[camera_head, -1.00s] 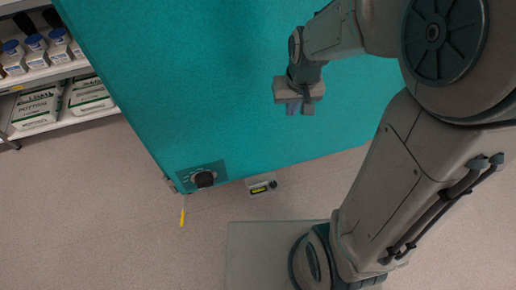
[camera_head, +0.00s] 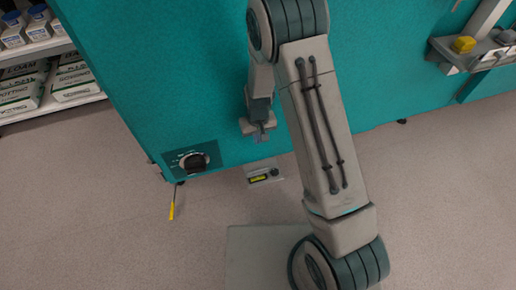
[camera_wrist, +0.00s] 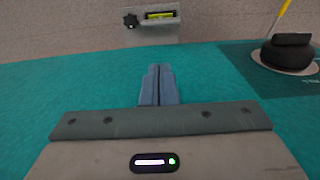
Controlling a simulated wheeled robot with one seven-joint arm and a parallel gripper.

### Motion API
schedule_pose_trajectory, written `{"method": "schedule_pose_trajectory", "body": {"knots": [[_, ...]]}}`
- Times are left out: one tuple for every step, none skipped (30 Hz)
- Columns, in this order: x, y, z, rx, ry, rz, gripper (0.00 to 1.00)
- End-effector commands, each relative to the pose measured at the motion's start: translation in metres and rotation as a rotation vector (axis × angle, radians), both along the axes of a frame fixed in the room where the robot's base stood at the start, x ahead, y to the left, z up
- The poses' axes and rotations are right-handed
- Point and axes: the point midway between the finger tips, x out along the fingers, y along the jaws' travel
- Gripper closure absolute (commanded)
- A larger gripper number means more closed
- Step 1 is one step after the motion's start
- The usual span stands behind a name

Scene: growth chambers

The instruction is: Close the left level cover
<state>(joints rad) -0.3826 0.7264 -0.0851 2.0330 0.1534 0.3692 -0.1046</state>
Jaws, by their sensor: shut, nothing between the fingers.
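My gripper (camera_head: 261,134) is shut and empty, in front of the lower teal chamber front (camera_head: 215,100); its blue fingers (camera_wrist: 157,84) are together in the wrist view. Just below it in the head view is a small grey plate (camera_head: 262,180) with a yellow-green strip and a dark knob, low at the chamber's bottom edge. The same grey plate shows ahead of the fingers in the wrist view (camera_wrist: 153,33). The gripper is apart from it. I cannot tell any part as a level cover.
A dark dial (camera_head: 194,163) on a dark teal panel is left of my gripper, with a yellow-tipped rod (camera_head: 172,210) hanging below. A grey ledge with a yellow block (camera_head: 463,44) is at the right. Shelves with bags (camera_head: 75,82) are at the left.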

Motion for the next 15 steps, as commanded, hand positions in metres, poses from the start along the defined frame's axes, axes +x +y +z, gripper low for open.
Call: {"method": "schedule_pose_trajectory", "body": {"knots": [[-0.001,0.0,-0.013,-0.001,0.004,-0.001,1.0],[-0.001,-0.001,-0.019,-0.001,0.004,-0.001,1.0],[-0.001,0.0,-0.029,-0.001,0.004,-0.001,1.0],[0.0,0.0,-0.035,-0.001,0.003,-0.002,1.0],[0.0,0.0,-0.042,-0.001,0.004,-0.002,1.0],[0.0,0.0,-0.051,-0.001,0.004,-0.003,1.0],[0.0,0.0,-0.058,0.0,0.003,-0.003,1.0],[0.0,0.0,-0.064,0.0,0.003,-0.002,1.0],[0.0,0.0,-0.073,0.0,0.004,-0.001,1.0],[0.0,0.0,-0.08,-0.001,0.004,-0.001,1.0],[0.0,0.0,-0.087,-0.001,0.004,-0.001,1.0],[0.001,0.0,-0.095,-0.001,0.003,-0.001,1.0],[0.001,0.0,-0.102,-0.001,0.004,-0.001,1.0],[0.001,0.0,-0.109,-0.001,0.004,-0.002,1.0],[0.001,0.0,-0.117,-0.001,0.003,-0.002,1.0]]}}
